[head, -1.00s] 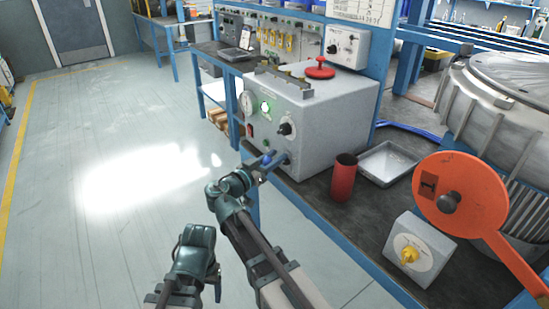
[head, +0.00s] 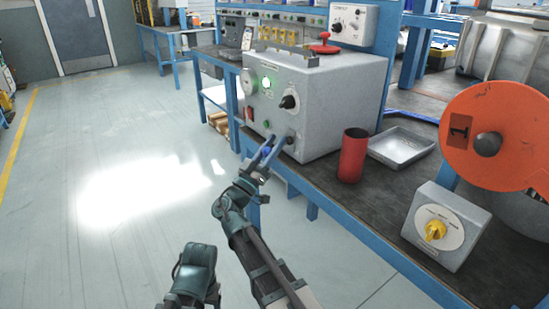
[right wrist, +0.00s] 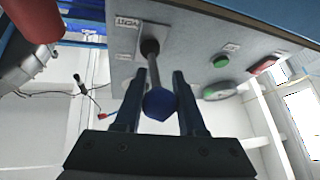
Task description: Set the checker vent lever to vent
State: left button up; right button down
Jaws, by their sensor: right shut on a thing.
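The checker is a grey box (head: 340,95) on the bench, with a gauge, green lamp and black knob on its front. Its vent lever sits low on the front. In the right wrist view the lever is a grey rod with a blue tip (right wrist: 159,104), coming from a dark pivot on a labelled plate (right wrist: 150,42). I cannot read the lever's setting. My left arm's dark link shows at the bottom; its gripper is not visible.
A red cup (head: 353,156) and a shallow metal tray (head: 402,147) stand right of the checker. A small grey box with a yellow knob (head: 435,230) and an orange disc (head: 500,128) are farther right. Open floor lies at left.

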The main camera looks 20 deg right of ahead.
jog(key=shift+f+n+t+h+b, duration=0.35)
jog(key=shift+t+b, duration=0.3)
jog(key=shift+b, duration=0.35)
jog(key=shift+f+n+t+h+b, duration=0.25)
jog(key=shift+n+t+b, duration=0.3)
jog(key=shift+b, duration=0.4)
jog(key=shift+c, duration=2.4)
grip_release()
jog(key=shift+f, duration=0.1)
jog(key=b+v, duration=0.9)
jog(key=v, duration=0.4)
jog(key=shift+f, duration=0.3)
jog(key=shift+s+a, duration=0.15)
